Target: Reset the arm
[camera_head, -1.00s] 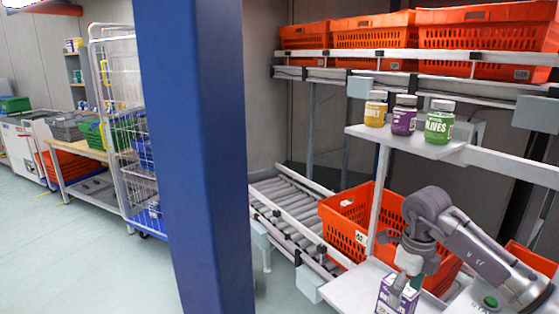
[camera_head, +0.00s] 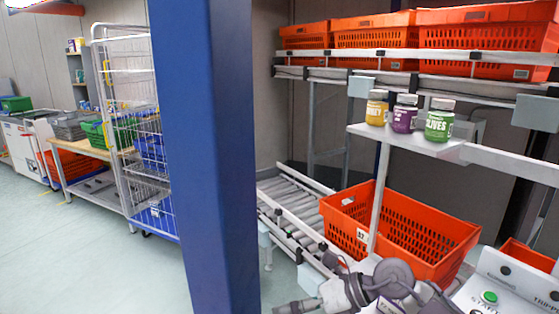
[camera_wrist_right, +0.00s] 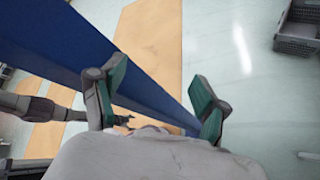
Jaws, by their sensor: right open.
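My right arm (camera_head: 385,283) shows low at the bottom of the head view, in front of the orange tote on the rack. Its gripper end is at the bottom edge there and is hard to make out. In the right wrist view my right gripper (camera_wrist_right: 160,78) is open, with two green-padded fingers apart. Nothing is held between them; the blue post (camera_wrist_right: 75,50) and the floor show behind. A grey arm part shows at the left of that view.
The blue post (camera_head: 205,160) stands close in front. An orange tote (camera_head: 405,238) sits by the roller conveyor (camera_head: 292,205). Three jars (camera_head: 404,114) stand on a small shelf (camera_head: 420,146). A panel with a green button (camera_head: 489,297) is at lower right. Open floor (camera_head: 80,250) lies left.

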